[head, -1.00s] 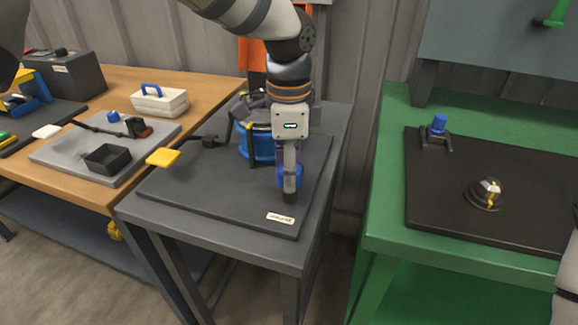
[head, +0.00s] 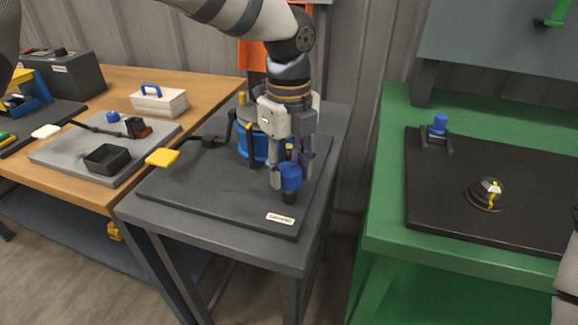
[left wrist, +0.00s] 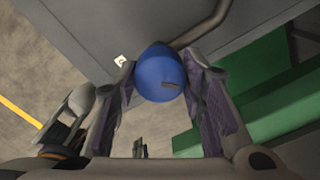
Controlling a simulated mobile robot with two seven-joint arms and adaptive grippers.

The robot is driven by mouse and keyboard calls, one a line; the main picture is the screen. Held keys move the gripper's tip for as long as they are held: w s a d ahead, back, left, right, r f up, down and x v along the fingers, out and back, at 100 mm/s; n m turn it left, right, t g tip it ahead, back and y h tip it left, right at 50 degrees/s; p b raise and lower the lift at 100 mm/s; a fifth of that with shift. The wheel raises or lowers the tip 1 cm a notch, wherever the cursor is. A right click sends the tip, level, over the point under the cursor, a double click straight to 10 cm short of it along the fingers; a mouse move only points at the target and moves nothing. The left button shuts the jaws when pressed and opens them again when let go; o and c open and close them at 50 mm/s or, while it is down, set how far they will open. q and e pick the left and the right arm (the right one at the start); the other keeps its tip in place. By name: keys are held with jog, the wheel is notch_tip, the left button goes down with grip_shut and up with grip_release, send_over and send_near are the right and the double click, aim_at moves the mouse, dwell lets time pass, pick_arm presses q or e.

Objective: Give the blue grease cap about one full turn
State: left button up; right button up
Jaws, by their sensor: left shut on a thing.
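The blue grease cap (head: 291,176) sits upright on a short dark post near the front right of the grey table's mat. My left gripper (head: 289,170) points straight down over it, with a finger on either side. The left gripper is shut on the cap. My right gripper is not in view.
A blue drum-like part (head: 250,145) and a dark bent pipe with a yellow plate (head: 163,157) stand left of the gripper. A label (head: 280,218) lies in front. A green table (head: 385,215) with another blue knob (head: 439,123) is to the right.

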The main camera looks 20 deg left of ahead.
pick_arm(q)
jog(key=m, duration=0.3)
jog(key=shift+f+m, duration=0.25)
jog(key=shift+m, duration=0.15)
jog(key=m, duration=0.3)
jog(key=shift+m, duration=0.3)
jog(key=m, duration=0.3)
jog(key=shift+m+b, duration=0.3)
jog(key=shift+b, duration=0.05)
jog(key=m, duration=0.3)
jog(key=shift+m, duration=0.3)
jog(key=shift+f+m+b, duration=0.15)
jog(key=shift+m+b, duration=0.25)
jog(key=shift+m, duration=0.4)
jog(key=shift+m+b, duration=0.35)
jog(key=shift+m, duration=0.35)
jog(key=shift+m+b, duration=0.85)
jog(key=shift+m, duration=0.35)
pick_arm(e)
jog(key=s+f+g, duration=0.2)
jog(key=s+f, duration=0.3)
pick_arm(q)
jog(key=shift+r, duration=0.2)
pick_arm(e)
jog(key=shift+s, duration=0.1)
